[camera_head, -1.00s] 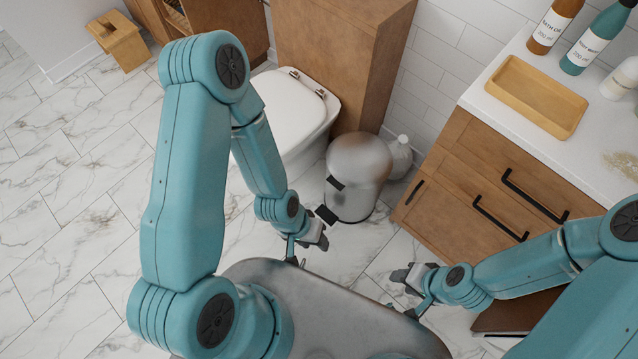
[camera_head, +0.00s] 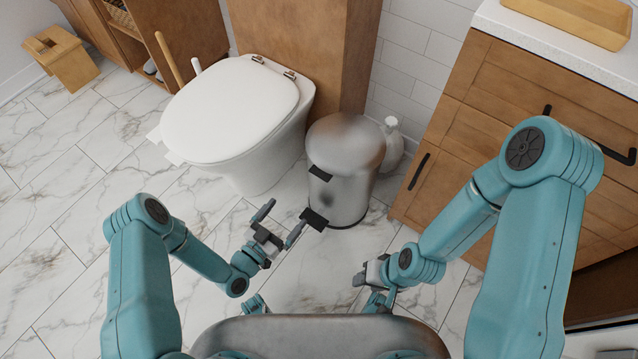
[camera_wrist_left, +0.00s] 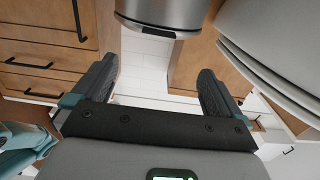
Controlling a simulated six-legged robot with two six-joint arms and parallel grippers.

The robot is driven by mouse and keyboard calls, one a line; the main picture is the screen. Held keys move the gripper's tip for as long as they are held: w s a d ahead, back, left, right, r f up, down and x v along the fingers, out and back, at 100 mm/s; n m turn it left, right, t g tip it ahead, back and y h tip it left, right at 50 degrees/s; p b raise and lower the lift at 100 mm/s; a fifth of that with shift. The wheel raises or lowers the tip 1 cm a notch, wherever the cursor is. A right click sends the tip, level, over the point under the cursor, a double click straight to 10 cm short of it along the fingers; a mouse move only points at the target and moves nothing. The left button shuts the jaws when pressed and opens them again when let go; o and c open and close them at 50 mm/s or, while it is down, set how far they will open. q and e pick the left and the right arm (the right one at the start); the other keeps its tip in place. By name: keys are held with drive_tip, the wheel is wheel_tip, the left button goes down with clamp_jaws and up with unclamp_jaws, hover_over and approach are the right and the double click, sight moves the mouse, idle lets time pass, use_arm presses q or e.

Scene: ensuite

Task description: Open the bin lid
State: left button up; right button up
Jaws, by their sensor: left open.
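The bin (camera_head: 340,195) is a metal cylinder standing on the floor between the toilet and the wooden cabinet. Its domed lid (camera_head: 345,143) is down. A dark tab (camera_head: 320,173) sits at the lid's front edge, and a black pedal (camera_head: 314,219) sticks out at the base. My left gripper (camera_head: 281,222) is open and empty, left of the pedal, with one finger close to it; I cannot tell if they touch. In the left wrist view, both fingers (camera_wrist_left: 158,88) are spread and the bin (camera_wrist_left: 165,12) shows at the top. My right gripper (camera_head: 366,274) is low in front of the bin, its jaws unclear.
The white toilet (camera_head: 235,110) stands left of the bin. The drawer cabinet (camera_head: 450,170) stands to the right. A white bottle (camera_head: 391,145) is behind the bin by the wall. Marble floor (camera_head: 60,230) on the left is clear.

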sight(318, 176)
use_arm(q)
drive_tip(key=b+x, duration=0.3)
drive_tip(key=x, duration=1.3)
use_arm(e)
wheel_tip(318, 176, down, 3)
drive_tip(key=shift+a, duration=0.1)
